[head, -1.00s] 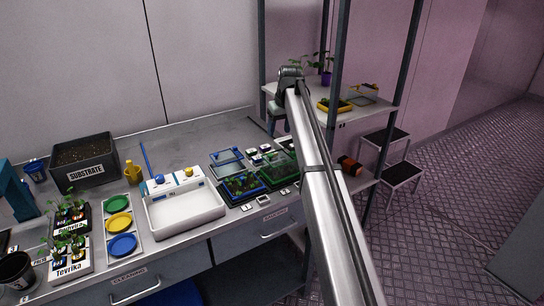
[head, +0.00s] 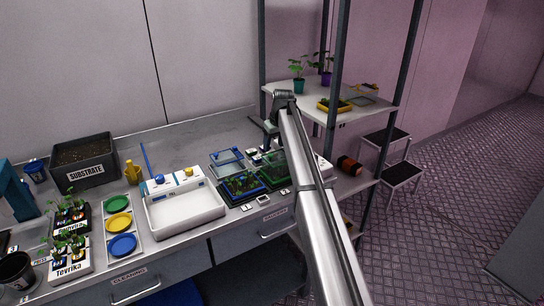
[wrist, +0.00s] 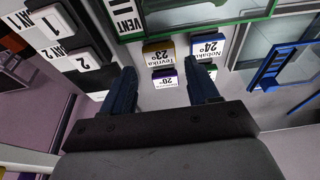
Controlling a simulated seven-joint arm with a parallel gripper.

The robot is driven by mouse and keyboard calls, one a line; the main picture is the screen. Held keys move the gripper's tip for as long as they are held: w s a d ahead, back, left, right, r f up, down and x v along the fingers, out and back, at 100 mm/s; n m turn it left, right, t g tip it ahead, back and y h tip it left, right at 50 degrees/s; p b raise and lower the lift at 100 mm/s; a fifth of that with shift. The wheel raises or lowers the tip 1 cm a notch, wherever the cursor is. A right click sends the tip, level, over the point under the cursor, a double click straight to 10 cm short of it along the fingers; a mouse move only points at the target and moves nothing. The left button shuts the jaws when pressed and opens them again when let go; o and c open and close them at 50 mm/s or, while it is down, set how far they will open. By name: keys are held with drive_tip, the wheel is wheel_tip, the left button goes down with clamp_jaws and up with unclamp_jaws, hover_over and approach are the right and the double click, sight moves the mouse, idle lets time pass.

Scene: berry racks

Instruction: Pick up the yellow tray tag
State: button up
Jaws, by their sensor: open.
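The yellow tray tag (wrist: 158,54), a small white block with a dark yellow edge reading "Tevrika 23°", lies on the bench in the wrist view. A blue-edged tag (wrist: 207,47) reading "Nobaki 24°" lies to its right. A purple-edged tag (wrist: 165,79) reading "20°" lies just below it, and a green-edged tag (wrist: 211,71) is partly behind my right finger. My gripper (wrist: 161,82) is open and empty. Its fingertips lie below the yellow tag in the picture, either side of the purple tag. In the head view my gripper (head: 268,138) is above the bench's back right part.
A green-rimmed tray (wrist: 190,26) lies just beyond the tags, with a blue-framed lid (wrist: 268,70) to the right. Number blocks (wrist: 82,58) stand at the left. Rack posts (head: 334,80) and a shelf (head: 370,112) rise close behind my arm.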

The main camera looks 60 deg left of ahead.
drive_tip(key=shift+x, duration=2.6)
drive_tip(key=shift+c, duration=0.2)
drive_tip(key=shift+d, duration=0.1)
drive_tip(key=c, duration=0.8)
